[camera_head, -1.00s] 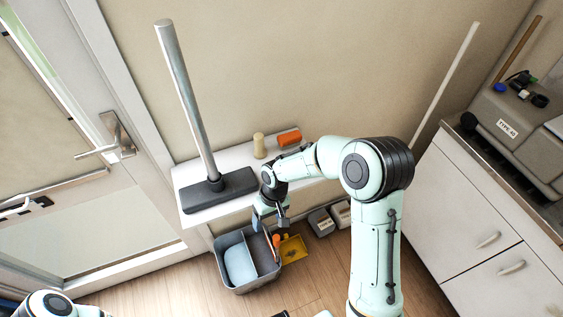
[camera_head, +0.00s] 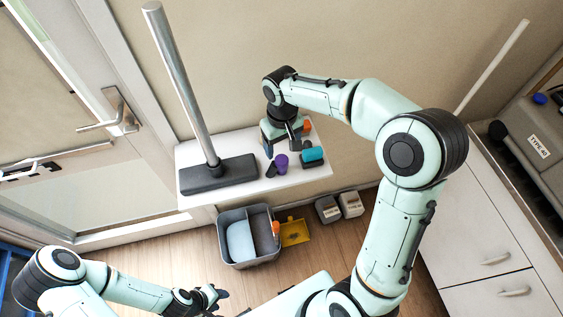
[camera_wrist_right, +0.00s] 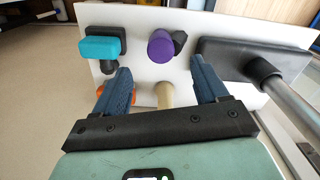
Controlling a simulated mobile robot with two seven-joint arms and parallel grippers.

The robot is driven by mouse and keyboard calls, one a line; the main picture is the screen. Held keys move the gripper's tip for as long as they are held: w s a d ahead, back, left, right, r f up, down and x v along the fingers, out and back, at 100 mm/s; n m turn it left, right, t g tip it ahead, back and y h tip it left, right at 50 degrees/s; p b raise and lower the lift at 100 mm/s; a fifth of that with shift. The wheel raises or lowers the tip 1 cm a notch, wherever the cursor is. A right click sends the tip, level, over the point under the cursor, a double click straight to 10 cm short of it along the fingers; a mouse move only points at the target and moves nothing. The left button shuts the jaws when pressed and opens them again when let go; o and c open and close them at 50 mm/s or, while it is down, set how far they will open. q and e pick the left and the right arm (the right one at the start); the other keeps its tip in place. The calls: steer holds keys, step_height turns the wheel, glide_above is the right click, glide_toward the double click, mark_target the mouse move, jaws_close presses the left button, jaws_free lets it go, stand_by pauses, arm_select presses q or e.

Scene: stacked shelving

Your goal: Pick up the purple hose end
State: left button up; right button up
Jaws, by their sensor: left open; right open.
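The purple hose end (camera_head: 281,160) is a short cylinder on the white shelf, with a black piece beside it. It also shows in the right wrist view (camera_wrist_right: 161,47), beyond and between the fingertips. My right gripper (camera_head: 285,149) is over the shelf, open and empty, with its blue fingers spread in the right wrist view (camera_wrist_right: 160,72). The fingers are apart from the hose end. My left gripper (camera_head: 217,296) is open, low at the bottom of the head view, far from the shelf.
A teal piece (camera_head: 312,154) sits right of the hose end. A grey floor-head with a metal tube (camera_head: 218,173) stands at left. A tan cylinder (camera_wrist_right: 165,95) is close between the fingers. A grey bin (camera_head: 236,262) and yellow tray (camera_head: 296,232) are below on the floor.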

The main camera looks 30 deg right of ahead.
mark_target(282, 160)
step_height(282, 160, down, 5)
steer(key=shift+w+r, duration=0.15)
step_height(282, 160, down, 5)
steer(key=shift+f, duration=0.1)
steer(key=shift+s, duration=0.2)
steer(key=c, duration=1.2)
